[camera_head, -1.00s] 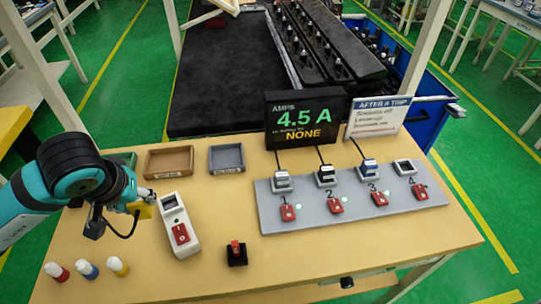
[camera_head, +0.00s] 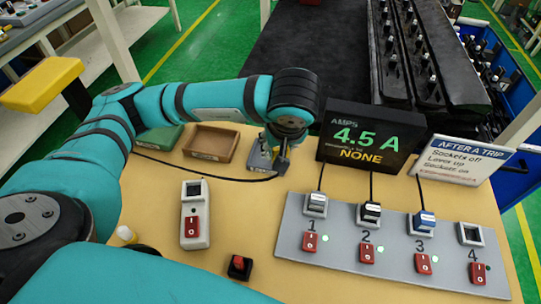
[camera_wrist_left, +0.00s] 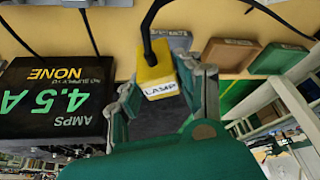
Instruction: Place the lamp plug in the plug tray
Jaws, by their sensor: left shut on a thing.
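My left gripper (camera_head: 280,158) reaches over the table at the grey-blue tray (camera_head: 256,157), in the row of small trays. It partly hides this tray. In the left wrist view the gripper (camera_wrist_left: 163,92) is shut on the yellow lamp plug (camera_wrist_left: 155,70), whose label reads LAMP. A black cord runs from the plug. The grey-blue tray (camera_wrist_left: 181,40) shows just behind the plug; I cannot tell the gap between them. In the head view the plug is hidden. Tray labels are too small to read. My right gripper is not in view.
A brown tray (camera_head: 211,127) and a green tray (camera_head: 160,138) stand left of the grey-blue one. The amps display (camera_head: 362,137) stands close on the right. A white tester (camera_head: 194,240) with an empty socket and a grey socket strip (camera_head: 390,262) lie nearer.

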